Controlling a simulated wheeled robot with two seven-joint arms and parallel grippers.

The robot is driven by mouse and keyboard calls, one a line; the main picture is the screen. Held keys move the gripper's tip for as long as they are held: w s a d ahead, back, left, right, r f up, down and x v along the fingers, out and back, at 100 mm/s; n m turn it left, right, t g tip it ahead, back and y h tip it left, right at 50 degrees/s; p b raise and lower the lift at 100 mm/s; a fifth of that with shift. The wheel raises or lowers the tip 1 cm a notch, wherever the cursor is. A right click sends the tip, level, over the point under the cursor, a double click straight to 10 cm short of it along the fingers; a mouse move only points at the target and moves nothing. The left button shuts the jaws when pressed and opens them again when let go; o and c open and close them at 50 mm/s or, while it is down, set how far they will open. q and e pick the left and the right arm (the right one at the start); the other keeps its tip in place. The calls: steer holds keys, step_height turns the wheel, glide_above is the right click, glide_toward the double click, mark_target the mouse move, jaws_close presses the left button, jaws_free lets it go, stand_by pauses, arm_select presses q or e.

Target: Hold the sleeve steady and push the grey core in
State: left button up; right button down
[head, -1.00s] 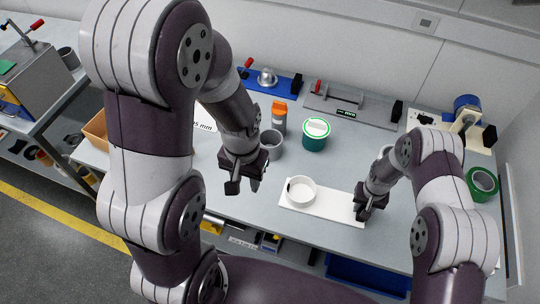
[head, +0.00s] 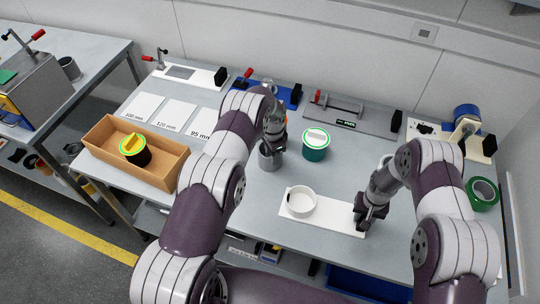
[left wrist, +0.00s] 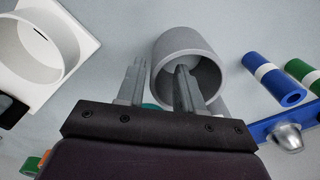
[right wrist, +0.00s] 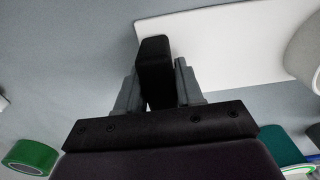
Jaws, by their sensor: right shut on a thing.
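The white sleeve (head: 301,201) is an open ring standing on a white base plate (head: 335,223). It also shows in the left wrist view (left wrist: 40,45). The grey core (head: 270,158) is a hollow cylinder on the table, behind and left of the sleeve, apart from it. My left gripper (head: 268,140) is at the core. In the left wrist view its fingers are open, one in front of the core's mouth (left wrist: 190,50), the other beside its outside; contact is unclear. My right gripper (head: 368,222) is shut on a black block (right wrist: 155,70) at the plate's right end.
A green-labelled tin (head: 314,145) stands right of the core. A cardboard box (head: 170,160) with a yellow-topped roll is at the left. Blue and grey fixtures line the back. A green tape roll (head: 482,190) lies at the right. The table left of the plate is clear.

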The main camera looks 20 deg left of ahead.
mark_target(275, 171)
arm_select(q)
steer(key=f, duration=0.4)
steer(key=d+f, duration=0.1)
steer(key=f, duration=0.1)
jaws_close()
step_height(275, 171, up, 10)
steer(key=shift+r, duration=0.1)
steer(key=d+f, duration=0.1)
steer(key=f, duration=0.2)
steer(key=d+f, duration=0.1)
steer(key=f, duration=0.2)
steer(key=d+f, duration=0.1)
steer(key=f, duration=0.3)
